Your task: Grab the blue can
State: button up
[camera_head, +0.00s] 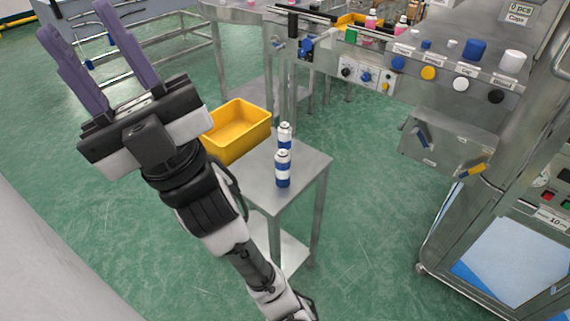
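Two white cans with blue bands stand upright on a small grey metal table (311,168). The nearer can (283,169) stands in front of the farther can (285,134) and hides its lower part. No can that is blue all over shows on this table. My gripper (72,15) is raised at the upper left, well to the left of the cans. Its two purple fingers are spread apart with nothing between them.
A yellow bin (238,128) sits beside the cans, at the table's left. A steel machine with coloured buttons and a blue cap (474,49) stands behind and to the right. Green floor (365,215) lies open right of the table.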

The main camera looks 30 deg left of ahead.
aim_at(283, 159)
jog(key=i+j+u, duration=0.15)
jog(key=j+u, duration=0.15)
jog(key=i+j+u, duration=0.25)
jog(key=j, duration=0.2)
jog(key=i+j+u, duration=0.3)
jog(key=k+j, duration=0.05)
jog(key=k, duration=0.05)
